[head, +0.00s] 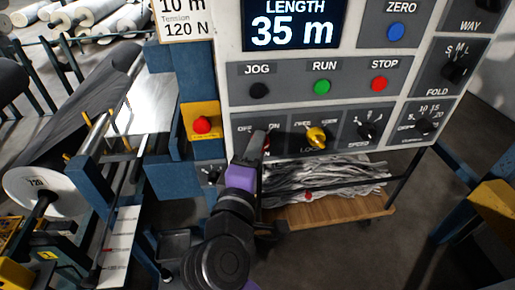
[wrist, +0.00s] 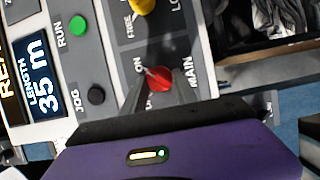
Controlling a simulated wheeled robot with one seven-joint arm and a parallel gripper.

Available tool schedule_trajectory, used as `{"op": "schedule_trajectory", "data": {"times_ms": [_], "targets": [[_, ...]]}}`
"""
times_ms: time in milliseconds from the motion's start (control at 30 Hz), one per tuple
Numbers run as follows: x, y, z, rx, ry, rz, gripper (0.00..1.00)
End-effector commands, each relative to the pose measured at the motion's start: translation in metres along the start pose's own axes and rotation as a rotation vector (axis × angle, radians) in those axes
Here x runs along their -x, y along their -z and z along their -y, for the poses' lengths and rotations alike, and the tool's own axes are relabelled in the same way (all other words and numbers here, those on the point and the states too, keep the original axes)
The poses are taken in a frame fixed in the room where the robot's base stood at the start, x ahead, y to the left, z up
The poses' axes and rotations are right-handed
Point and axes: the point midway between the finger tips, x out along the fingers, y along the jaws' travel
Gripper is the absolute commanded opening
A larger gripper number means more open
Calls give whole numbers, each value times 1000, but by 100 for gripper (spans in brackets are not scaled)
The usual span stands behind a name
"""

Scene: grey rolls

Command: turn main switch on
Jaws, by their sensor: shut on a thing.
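The main switch is a red knob (wrist: 159,78) on the control panel, next to the word MAIN in the wrist view. ON shows beside it, and the other label is partly hidden. A pale mark on the knob seems to point towards ON. My gripper (wrist: 157,88) is shut on the knob, with one finger on each side of it. In the head view my gripper (head: 261,140) is at the panel's lower left and covers most of the switch; a bit of red (head: 267,145) shows beside it.
A yellow knob (head: 317,138) and a black speed knob (head: 367,132) sit right of my gripper. JOG (head: 259,90), RUN (head: 322,87) and STOP (head: 379,83) buttons are above. A red button on a yellow plate (head: 202,125) is at left. A wooden cart (head: 335,211) stands below.

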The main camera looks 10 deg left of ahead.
Motion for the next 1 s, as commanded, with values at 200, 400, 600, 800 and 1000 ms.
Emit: {"op": "schedule_trajectory", "data": {"times_ms": [200,400,600,800,1000], "targets": [[0,-1,2,-3,5,3,0],[0,-1,2,-2,4,3,45],[0,-1,1,-2,3,2,56],[1,0,1,-2,1,1,56],[24,1,3,-3,1,-2,56]]}}
